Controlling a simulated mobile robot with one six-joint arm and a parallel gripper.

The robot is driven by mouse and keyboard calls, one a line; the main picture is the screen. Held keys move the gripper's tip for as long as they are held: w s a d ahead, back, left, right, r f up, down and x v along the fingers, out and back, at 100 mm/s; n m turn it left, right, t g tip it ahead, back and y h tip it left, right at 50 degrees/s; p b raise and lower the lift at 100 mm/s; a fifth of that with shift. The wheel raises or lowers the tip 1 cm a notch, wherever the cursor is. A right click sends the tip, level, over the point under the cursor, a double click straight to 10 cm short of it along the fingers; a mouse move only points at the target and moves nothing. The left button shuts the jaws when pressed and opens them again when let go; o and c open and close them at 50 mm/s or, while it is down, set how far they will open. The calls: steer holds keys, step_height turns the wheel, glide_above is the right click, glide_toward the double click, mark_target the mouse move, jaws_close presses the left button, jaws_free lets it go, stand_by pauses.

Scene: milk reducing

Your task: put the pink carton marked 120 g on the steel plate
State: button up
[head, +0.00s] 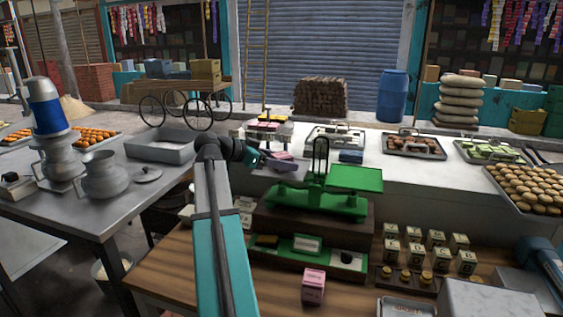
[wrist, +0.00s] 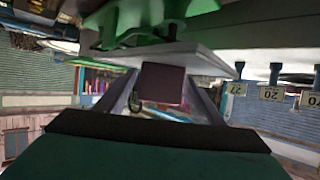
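A small pink carton (head: 284,156) sits at the steel plate (head: 272,170) on the left side of the green scale. The wrist view, which is upside down, shows the carton (wrist: 163,83) dark in shade, against the plate (wrist: 205,60). My gripper (head: 262,156) is beside the carton, to its left in the head view. Its fingers (wrist: 162,100) are spread around the carton's near end, with a thin gap at the left; it looks open. The carton's mark is not readable. Another pink carton (head: 313,287) stands on the wooden bench in front.
The green scale (head: 320,200) has a green pan (head: 355,178) on its right. Several marked blocks (head: 435,240) and a green weight box (head: 307,246) lie in front. A tray of cartons (head: 262,133) is behind. Metal pots (head: 104,174) stand at left.

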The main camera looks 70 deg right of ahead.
steer(key=shift+r, duration=0.2)
steer(key=shift+w+a, duration=0.25)
steer(key=b+v, duration=0.2)
steer(key=v, duration=0.9)
steer(key=shift+b, duration=0.4)
steer(key=shift+w+a, duration=0.1)
steer(key=shift+a, duration=0.1)
